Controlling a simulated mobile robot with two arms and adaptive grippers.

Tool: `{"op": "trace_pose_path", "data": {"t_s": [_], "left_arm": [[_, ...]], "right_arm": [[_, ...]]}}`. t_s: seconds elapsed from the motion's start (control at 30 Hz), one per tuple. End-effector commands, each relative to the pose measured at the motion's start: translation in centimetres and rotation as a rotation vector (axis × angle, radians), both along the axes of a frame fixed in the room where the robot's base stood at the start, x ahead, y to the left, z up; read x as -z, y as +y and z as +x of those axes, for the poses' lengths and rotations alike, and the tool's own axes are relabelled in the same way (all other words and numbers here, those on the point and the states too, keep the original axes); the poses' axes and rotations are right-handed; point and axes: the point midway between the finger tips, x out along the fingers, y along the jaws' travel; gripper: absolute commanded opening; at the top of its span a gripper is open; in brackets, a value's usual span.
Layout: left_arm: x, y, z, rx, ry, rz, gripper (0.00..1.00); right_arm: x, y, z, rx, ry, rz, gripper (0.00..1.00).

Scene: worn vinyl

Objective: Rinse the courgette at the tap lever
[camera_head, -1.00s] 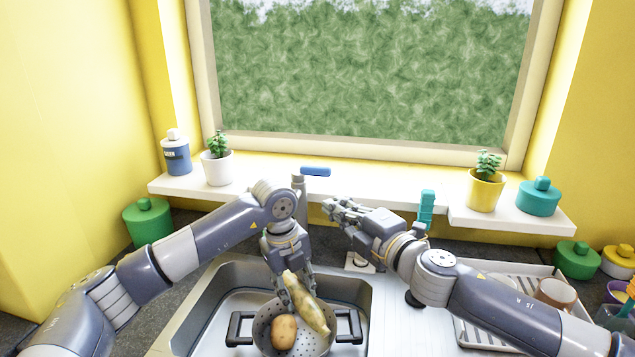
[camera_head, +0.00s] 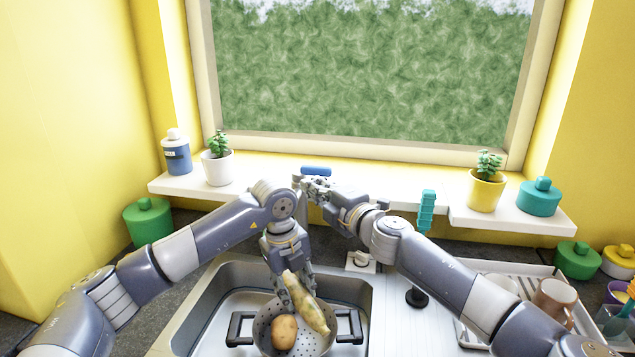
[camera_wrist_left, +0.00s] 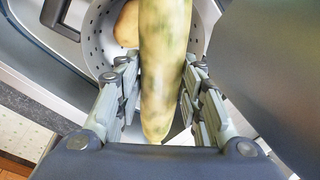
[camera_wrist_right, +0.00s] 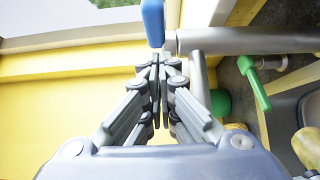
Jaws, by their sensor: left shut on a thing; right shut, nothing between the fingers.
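The courgette (camera_head: 309,305) is pale yellow-green and mottled, held over the colander in the sink. My left gripper (camera_head: 298,292) is shut on it; the left wrist view shows its fingers on both sides of the courgette (camera_wrist_left: 163,70). The blue tap lever (camera_head: 316,170) sits atop the grey tap behind the sink. My right gripper (camera_head: 310,185) is shut and empty just below the lever. In the right wrist view its closed fingertips (camera_wrist_right: 157,66) are just short of the blue lever (camera_wrist_right: 152,22); I cannot tell if they touch. My arms hide most of the tap.
A metal colander (camera_head: 262,333) with black handles holds a potato (camera_head: 284,332) in the sink (camera_head: 205,318). A turquoise stack (camera_head: 427,212) stands right of the tap. A dish rack (camera_head: 480,333) with mugs is at right. Potted plants and a bottle line the sill (camera_head: 370,188).

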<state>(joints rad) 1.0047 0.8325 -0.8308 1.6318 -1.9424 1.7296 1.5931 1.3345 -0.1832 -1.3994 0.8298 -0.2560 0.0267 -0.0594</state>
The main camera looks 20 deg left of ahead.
Motion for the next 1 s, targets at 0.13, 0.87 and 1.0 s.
{"op": "trace_pose_path", "data": {"t_s": [0.13, 0.87, 1.0], "left_arm": [[-0.1, 0.0, 0.0, 0.000, -0.001, -0.001, 0.05], [-0.1, 0.0, 0.0, 0.000, -0.001, -0.001, 0.05], [-0.1, 0.0, 0.0, 0.000, -0.001, -0.001, 0.05]], "right_arm": [[-0.1, 0.3, 1.0, 0.000, 0.000, 0.000, 0.00], [0.0, 0.6, 2.5, -0.001, 0.000, 0.000, 0.00], [0.0, 0.6, 2.6, 0.000, -0.001, 0.001, 0.00]]}}
